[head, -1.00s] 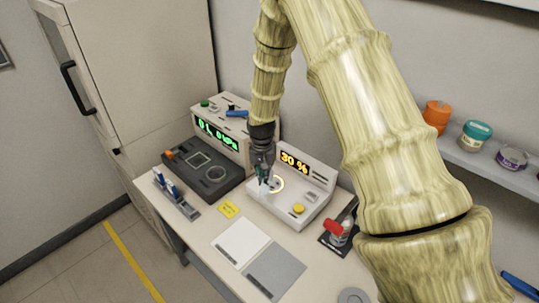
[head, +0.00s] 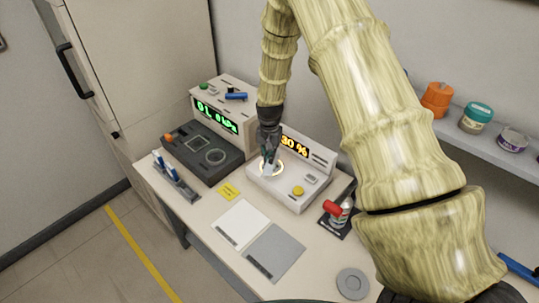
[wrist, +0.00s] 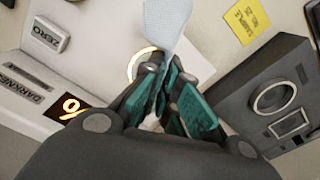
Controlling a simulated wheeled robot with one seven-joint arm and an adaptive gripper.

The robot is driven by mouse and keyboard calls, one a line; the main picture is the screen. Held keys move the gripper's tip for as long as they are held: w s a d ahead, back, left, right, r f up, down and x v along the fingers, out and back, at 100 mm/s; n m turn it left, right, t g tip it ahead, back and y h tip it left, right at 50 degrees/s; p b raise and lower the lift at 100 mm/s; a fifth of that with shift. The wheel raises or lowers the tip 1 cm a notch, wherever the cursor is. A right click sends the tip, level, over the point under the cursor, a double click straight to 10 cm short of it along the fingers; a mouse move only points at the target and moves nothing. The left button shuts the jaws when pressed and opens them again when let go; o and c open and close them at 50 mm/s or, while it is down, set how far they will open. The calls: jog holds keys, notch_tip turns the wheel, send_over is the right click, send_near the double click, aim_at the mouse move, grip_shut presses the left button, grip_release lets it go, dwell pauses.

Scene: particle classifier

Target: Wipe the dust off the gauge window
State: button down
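My gripper (head: 268,152) points down over the lit ring (head: 279,172) of the white device (head: 290,190) with the orange "30 %" display. In the wrist view its teal-padded fingers (wrist: 172,95) close on a pale, textured wipe-like piece (wrist: 167,22), which sticks out past the tips. In the head view that piece shows as a small pale patch over the ring; I cannot tell whether it touches. A green "kPa" display (head: 216,117) is on the beige unit at the back left. I cannot tell which surface is the gauge window, and no dust is discernible.
A dark box (head: 200,150) with a round port stands left of the white device. White and grey pads (head: 241,222) lie in front. Jars (head: 476,117) stand on a shelf at right.

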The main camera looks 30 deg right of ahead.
aim_at(269, 174)
jog(key=shift+f+b, duration=0.75)
jog(key=shift+f, duration=1.1)
jog(key=c, duration=2.2)
grip_release()
jog(key=o, duration=1.6)
jog(key=shift+c, duration=0.2)
jog(key=shift+f, duration=0.1)
jog(key=shift+f+b, duration=0.75)
jog(key=shift+f, duration=0.65)
jog(key=shift+s+r, duration=0.15)
jog(key=c, duration=0.9)
jog(key=shift+a, duration=0.1)
jog(key=c, duration=0.3)
